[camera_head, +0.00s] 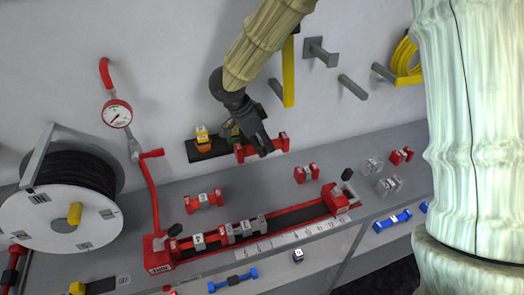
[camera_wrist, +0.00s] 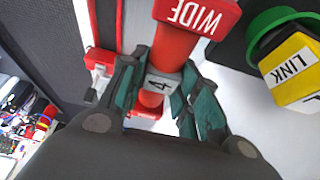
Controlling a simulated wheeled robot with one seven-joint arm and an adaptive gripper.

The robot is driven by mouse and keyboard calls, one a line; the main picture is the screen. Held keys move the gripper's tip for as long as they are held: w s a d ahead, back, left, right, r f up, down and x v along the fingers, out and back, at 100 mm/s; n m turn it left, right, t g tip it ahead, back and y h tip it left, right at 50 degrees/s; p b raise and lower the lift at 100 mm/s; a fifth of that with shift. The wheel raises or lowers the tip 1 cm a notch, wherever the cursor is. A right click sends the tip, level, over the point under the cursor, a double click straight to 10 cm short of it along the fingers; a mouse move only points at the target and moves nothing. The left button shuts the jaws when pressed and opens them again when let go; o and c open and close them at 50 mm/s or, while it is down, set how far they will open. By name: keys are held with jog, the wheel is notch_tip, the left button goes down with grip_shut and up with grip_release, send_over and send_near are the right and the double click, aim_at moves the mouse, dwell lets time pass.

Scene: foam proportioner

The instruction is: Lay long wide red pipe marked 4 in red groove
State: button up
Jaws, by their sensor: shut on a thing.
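The long wide red pipe (camera_head: 282,143) hangs in my gripper (camera_head: 262,148) above the back of the bench in the head view. In the wrist view the pipe (camera_wrist: 172,48) has a label 4 and a red end flange reading WIDE. The teal fingers of my gripper (camera_wrist: 158,92) are closed on both sides of its middle. The red groove (camera_head: 296,215) is a long red-edged dark channel at the bench front, below the pipe. Its left part holds a red labelled piece (camera_head: 198,241) and grey fittings (camera_head: 246,228). Its right part shows bare dark floor.
Red pipes lie on the bench behind the groove, one left (camera_head: 203,200) and one right (camera_head: 306,173). Clear fittings (camera_head: 387,185) lie further right. A hose reel (camera_head: 68,190) stands left. A yellow LINK block (camera_wrist: 292,70) is beside the pipe in the wrist view.

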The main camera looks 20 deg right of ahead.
jog(key=shift+s+r+p, duration=0.45)
jog(key=shift+s+p, duration=0.05)
jog(key=shift+s, duration=0.05)
jog(key=shift+s+r+p, duration=0.25)
jog(key=shift+s+p, duration=0.2)
jog(key=shift+s, duration=0.2)
jog(key=shift+s+r+p, duration=0.25)
jog(key=shift+s+p, duration=0.15)
jog(key=shift+s, duration=0.2)
jog(key=shift+s+r+p, duration=0.25)
jog(key=shift+s+p, duration=0.2)
jog(key=shift+s, duration=0.2)
